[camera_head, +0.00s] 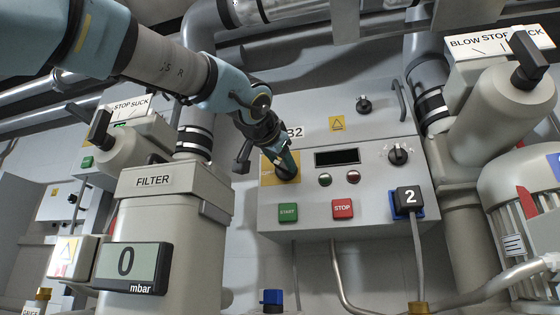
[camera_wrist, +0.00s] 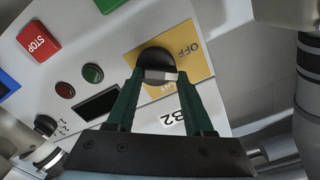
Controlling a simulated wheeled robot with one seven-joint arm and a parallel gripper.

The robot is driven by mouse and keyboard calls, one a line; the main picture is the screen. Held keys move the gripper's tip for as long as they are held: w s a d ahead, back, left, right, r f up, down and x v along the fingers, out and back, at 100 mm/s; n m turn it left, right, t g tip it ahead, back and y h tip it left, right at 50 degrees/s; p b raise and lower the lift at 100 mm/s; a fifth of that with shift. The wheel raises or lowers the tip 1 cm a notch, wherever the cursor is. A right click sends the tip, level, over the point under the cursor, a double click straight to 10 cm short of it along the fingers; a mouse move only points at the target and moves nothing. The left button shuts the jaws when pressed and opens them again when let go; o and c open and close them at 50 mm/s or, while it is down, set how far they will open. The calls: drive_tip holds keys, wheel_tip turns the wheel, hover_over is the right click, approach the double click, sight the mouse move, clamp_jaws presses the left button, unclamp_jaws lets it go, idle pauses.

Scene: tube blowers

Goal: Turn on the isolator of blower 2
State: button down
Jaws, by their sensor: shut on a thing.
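The control box (camera_head: 385,186) labelled B2 stands in the middle of the head view. Its isolator is a black rotary knob (camera_wrist: 154,62) on a yellow plate (camera_wrist: 190,50) marked OFF, at the box's left side. The knob's light handle bar lies crosswise in the wrist view, between my fingertips. My gripper (camera_head: 284,165) reaches the knob from the upper left. In the wrist view its two green fingers (camera_wrist: 157,82) are shut on the knob. In the head view the gripper hides much of the plate and knob.
Below the isolator are a green START button (camera_head: 288,212) and a red STOP button (camera_head: 343,208). A dark display (camera_head: 337,157), two small lamps and a selector knob (camera_head: 398,154) are to the right. A filter housing (camera_head: 160,230) with a gauge reading 0 mbar (camera_head: 132,266) stands at left.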

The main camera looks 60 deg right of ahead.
drive_tip(key=m, duration=0.3)
drive_tip(key=m+p, duration=0.1)
drive_tip(key=m, duration=0.3)
drive_tip(key=m+p, duration=0.1)
drive_tip(key=m, duration=0.3)
drive_tip(key=shift+s+d, duration=0.15)
drive_tip(key=shift+s, duration=0.2)
drive_tip(key=shift+m, duration=0.4)
drive_tip(key=shift+c, duration=1.4)
unclamp_jaws()
drive_tip(key=b+v, duration=0.2)
drive_tip(key=v, duration=0.8)
drive_tip(key=shift+s+a, duration=0.15)
drive_tip(key=shift+a, duration=0.25)
